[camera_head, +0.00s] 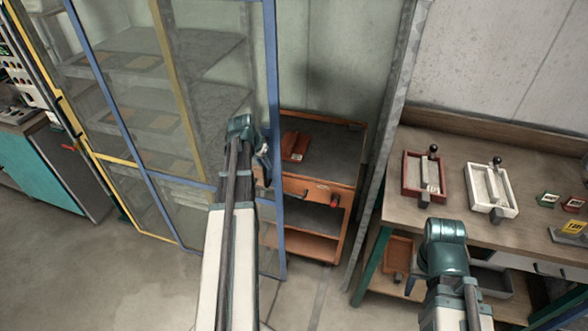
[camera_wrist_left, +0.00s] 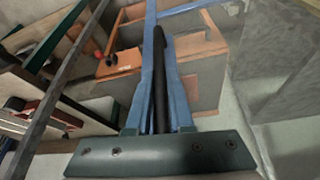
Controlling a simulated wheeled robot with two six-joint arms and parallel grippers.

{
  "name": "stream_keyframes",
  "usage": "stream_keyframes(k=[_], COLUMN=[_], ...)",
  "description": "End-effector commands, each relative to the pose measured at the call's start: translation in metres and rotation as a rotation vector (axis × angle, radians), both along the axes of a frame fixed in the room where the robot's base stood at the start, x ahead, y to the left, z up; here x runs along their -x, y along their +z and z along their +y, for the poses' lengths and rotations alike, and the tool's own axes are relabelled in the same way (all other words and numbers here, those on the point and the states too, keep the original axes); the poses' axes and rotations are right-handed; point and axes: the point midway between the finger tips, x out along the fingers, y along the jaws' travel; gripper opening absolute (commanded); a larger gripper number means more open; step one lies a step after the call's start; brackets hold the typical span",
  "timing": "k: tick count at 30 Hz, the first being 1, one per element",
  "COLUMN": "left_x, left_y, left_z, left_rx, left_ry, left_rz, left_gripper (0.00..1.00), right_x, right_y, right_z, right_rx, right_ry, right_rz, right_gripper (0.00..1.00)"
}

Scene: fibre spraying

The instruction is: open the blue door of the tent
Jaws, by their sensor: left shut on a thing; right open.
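The blue door (camera_head: 276,225) of the tent is a tall blue frame with clear panels, in the left half of the head view. My left gripper (camera_head: 262,163) is at the door's right upright, at about mid height. In the left wrist view a dark upright bar (camera_wrist_left: 160,75), which looks like the handle, runs along the blue upright (camera_wrist_left: 152,22), straight in front of the gripper's teal palm (camera_wrist_left: 160,152). The left gripper is shut on this bar; its fingertips are not clear.
An orange cart (camera_head: 345,195) stands just right of the door, close to its upright. A grey post (camera_head: 377,165) separates it from a workbench (camera_head: 470,150) with a red tray (camera_head: 410,190) and a white tray (camera_head: 505,208). The floor (camera_head: 90,285) at lower left is clear.

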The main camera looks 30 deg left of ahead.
Motion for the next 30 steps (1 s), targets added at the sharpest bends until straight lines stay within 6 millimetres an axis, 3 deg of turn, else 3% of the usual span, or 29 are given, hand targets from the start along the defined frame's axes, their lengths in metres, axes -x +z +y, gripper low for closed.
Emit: stream_keyframes(k=[1, 6, 15, 21, 30], left_x=[0.004, 0.021, 0.046, 0.058, 0.066], left_y=[0.000, 0.000, 0.000, 0.000, 0.000], left_z=[0.024, 0.083, 0.171, 0.209, 0.234], left_rx=[-0.001, -0.002, -0.002, 0.000, -0.001], left_ry=[0.007, 0.006, 0.004, 0.002, 0.000], left_rz=[0.002, 0.002, 0.001, 0.001, 0.001], left_gripper=[0.00, 0.00, 0.00, 0.00, 0.00], right_x=[0.000, 0.000, 0.000, 0.000, 0.000], right_y=[0.000, 0.000, 0.000, 0.000, 0.000], right_z=[0.000, 0.000, 0.000, 0.000, 0.000], right_rx=[0.000, 0.000, 0.000, 0.000, 0.000], right_ry=[0.000, 0.000, 0.000, 0.000, 0.000], right_rz=[0.000, 0.000, 0.000, 0.000, 0.000], right_gripper=[0.50, 0.50, 0.50, 0.50, 0.50])
